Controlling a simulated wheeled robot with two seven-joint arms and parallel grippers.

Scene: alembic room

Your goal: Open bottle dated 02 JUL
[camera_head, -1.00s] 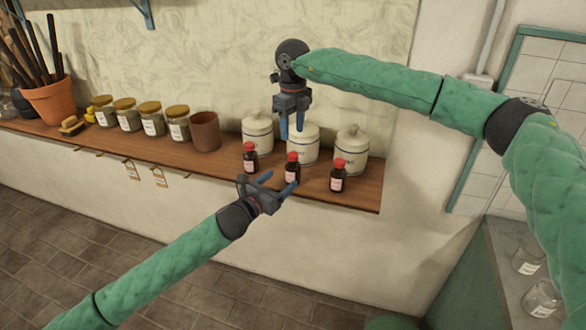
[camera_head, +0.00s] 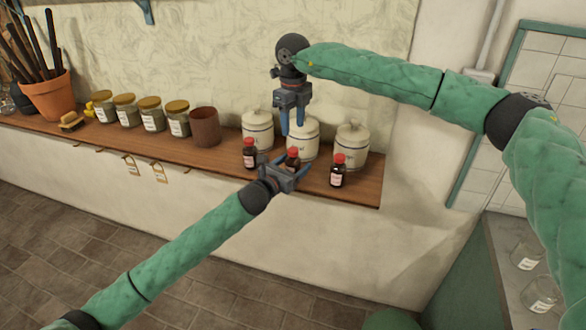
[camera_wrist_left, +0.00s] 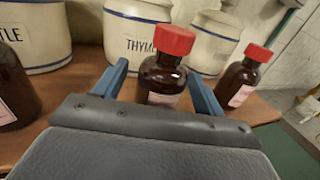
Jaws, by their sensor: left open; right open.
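Three brown bottles with red caps and pale labels stand upright on the wooden shelf: the left bottle (camera_head: 249,153), the middle bottle (camera_head: 293,158) and the right bottle (camera_head: 338,170). The dates on their labels are too small to read. My left gripper (camera_head: 292,170) is open, its fingers on either side of the middle bottle. In the left wrist view the middle bottle (camera_wrist_left: 162,77) stands between the two blue fingers, with its lower part hidden by the gripper body. My right gripper (camera_head: 292,131) is open and empty, pointing down above and behind the middle bottle.
White lidded canisters (camera_head: 352,147) stand close behind the bottles; one reads THYME in the wrist view. A brown pot (camera_head: 205,127) and several lidded jars (camera_head: 152,114) stand further left. The shelf (camera_head: 369,194) ends just right of the right bottle.

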